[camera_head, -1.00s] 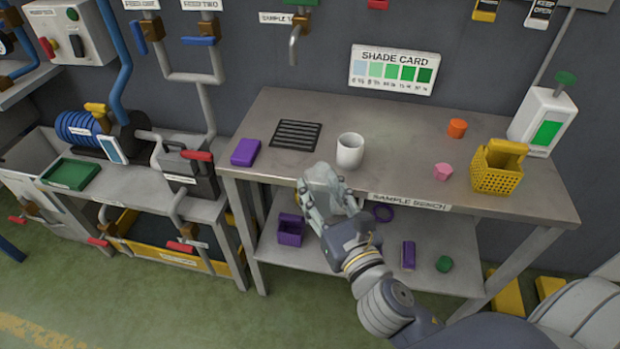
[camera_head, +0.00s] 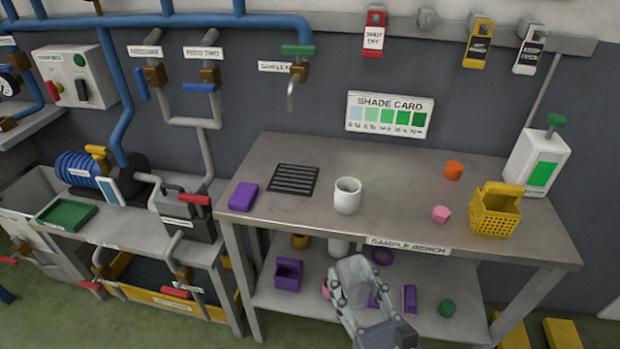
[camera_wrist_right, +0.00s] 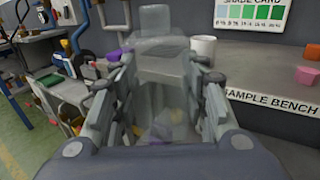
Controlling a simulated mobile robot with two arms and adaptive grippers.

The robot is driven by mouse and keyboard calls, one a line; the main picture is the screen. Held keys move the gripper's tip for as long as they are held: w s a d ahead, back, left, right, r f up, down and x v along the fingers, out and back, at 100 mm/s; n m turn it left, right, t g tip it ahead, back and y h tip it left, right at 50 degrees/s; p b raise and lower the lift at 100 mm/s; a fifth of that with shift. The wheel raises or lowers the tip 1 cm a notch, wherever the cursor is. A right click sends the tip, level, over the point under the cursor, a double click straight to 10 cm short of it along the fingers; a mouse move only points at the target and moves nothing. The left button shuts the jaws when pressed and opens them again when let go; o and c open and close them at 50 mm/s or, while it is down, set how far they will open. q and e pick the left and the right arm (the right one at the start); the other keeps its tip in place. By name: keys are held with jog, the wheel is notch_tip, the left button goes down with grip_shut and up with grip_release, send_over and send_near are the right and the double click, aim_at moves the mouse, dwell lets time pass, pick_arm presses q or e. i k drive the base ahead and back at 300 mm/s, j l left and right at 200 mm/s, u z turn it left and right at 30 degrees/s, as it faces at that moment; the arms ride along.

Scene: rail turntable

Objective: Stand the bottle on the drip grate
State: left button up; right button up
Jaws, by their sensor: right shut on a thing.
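The bottle (camera_head: 358,271) is clear and see-through. My right gripper (camera_head: 352,290) is shut on it, in front of the bench and below its front edge in the head view. In the right wrist view the bottle (camera_wrist_right: 157,60) stands up between the fingers of the right gripper (camera_wrist_right: 158,95), with its grey top pointing away. The drip grate (camera_head: 294,180) is a dark slatted square set on the left part of the bench top, with nothing on it. In the wrist view I cannot make out the grate. My left gripper is not in view.
A white cup (camera_head: 347,196) stands right of the grate, and a purple block (camera_head: 243,197) lies left of it. A tap (camera_head: 292,90) hangs from the wall above. A yellow basket (camera_head: 496,211) and a white dispenser (camera_head: 538,163) stand at the right of the bench (camera_head: 400,205).

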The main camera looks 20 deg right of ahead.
aim_at(293, 178)
jog(key=i+j+z, duration=0.25)
jog(key=z, duration=0.25)
jog(key=i+j+z, duration=0.3)
jog(key=j+z, duration=0.15)
jog(key=i+j, duration=0.15)
jog(key=j, duration=0.2)
jog(key=i+j+z, duration=0.1)
jog(key=j, duration=0.25)
jog(key=i+j, duration=0.25)
jog(key=j, duration=0.1)
